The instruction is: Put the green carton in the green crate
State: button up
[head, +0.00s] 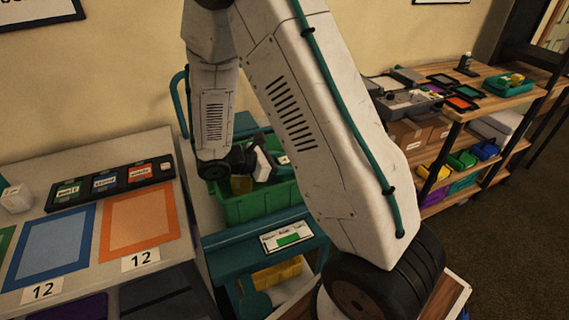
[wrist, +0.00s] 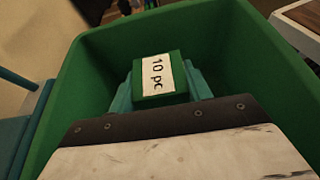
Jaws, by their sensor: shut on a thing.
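The green carton (wrist: 157,73), with a white "10 pc" label, is held between the teal fingers of my gripper (wrist: 160,90) in the wrist view. The green crate (wrist: 87,72) surrounds it in that view, with its walls on both sides and beyond. In the head view the green crate (head: 262,206) stands on a teal cart, and my gripper is over its opening, partly hidden by my arm. I cannot tell whether the carton touches the crate floor.
A grey table with blue and orange mats (head: 140,218) stands at left. A wooden shelf unit (head: 470,110) with trays and bins is at right. Open floor (head: 510,225) lies at lower right.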

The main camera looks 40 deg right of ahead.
jog(key=shift+f, duration=0.15)
jog(key=shift+s+f, duration=0.1)
jog(key=shift+f, duration=0.25)
jog(key=shift+f, duration=0.1)
jog(key=o, duration=1)
jog(key=shift+s, duration=0.15)
jog(key=shift+o, duration=0.2)
